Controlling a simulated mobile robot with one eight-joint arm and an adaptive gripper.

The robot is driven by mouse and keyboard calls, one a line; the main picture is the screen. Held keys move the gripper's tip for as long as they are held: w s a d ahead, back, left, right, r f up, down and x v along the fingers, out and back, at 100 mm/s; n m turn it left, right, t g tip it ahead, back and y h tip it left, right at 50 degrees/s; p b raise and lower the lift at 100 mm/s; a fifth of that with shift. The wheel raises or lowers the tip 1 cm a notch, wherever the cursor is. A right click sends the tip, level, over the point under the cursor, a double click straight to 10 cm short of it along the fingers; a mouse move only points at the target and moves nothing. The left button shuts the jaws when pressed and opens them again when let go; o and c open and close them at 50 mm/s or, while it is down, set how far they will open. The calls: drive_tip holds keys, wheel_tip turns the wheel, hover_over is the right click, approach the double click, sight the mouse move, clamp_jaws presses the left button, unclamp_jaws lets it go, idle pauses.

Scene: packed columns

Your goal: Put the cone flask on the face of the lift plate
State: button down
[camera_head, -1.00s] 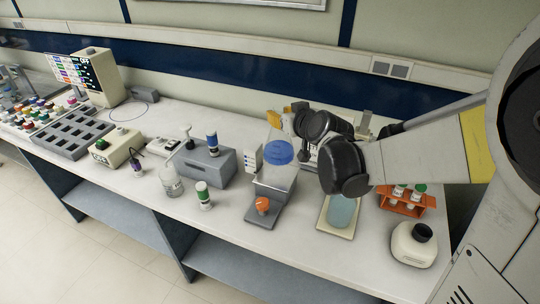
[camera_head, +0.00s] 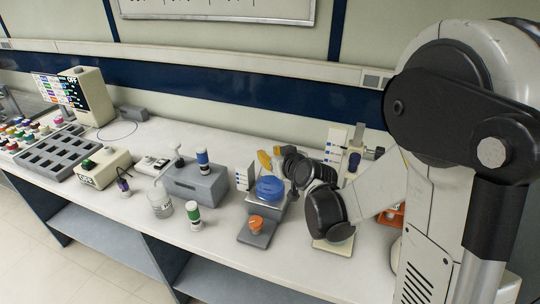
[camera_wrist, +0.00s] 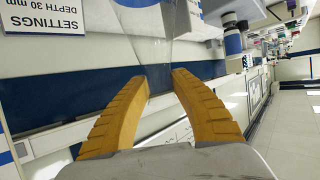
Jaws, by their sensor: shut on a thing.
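The cone flask (camera_head: 270,188) is clear glass with blue liquid in its base. In the head view it is upright over the grey lift plate (camera_head: 266,209), and I cannot tell whether its base touches it. My gripper (camera_head: 271,160) has yellow fingers, shut on the flask from behind, at its upper part. In the wrist view the fingers (camera_wrist: 160,80) close on the clear glass (camera_wrist: 152,45), with blue liquid at the top edge. The lift has an orange knob (camera_head: 256,222) on its front base.
A white label card (camera_head: 244,176) stands just left of the flask. A green-and-white bottle (camera_head: 193,215), a clear bottle (camera_head: 160,204) and a grey block (camera_head: 196,184) are further left.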

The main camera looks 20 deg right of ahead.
drive_tip(key=shift+f, duration=0.1)
drive_tip(key=c, duration=1.1)
unclamp_jaws()
drive_tip(key=shift+c, duration=0.2)
drive_tip(key=shift+r, duration=0.25)
drive_tip(key=s+r+m+g+h+p, duration=0.1)
drive_tip(key=s+r+g, duration=0.1)
drive_tip(key=s, duration=1.3)
drive_tip(key=s+r+g+h+p, duration=0.1)
drive_tip(key=s+r+g, duration=0.2)
drive_tip(key=s, duration=1.1)
drive_tip(key=shift+s+r+m+g, duration=0.2)
drive_tip(key=shift+s+m+g, duration=0.2)
drive_tip(key=shift+g, duration=0.3)
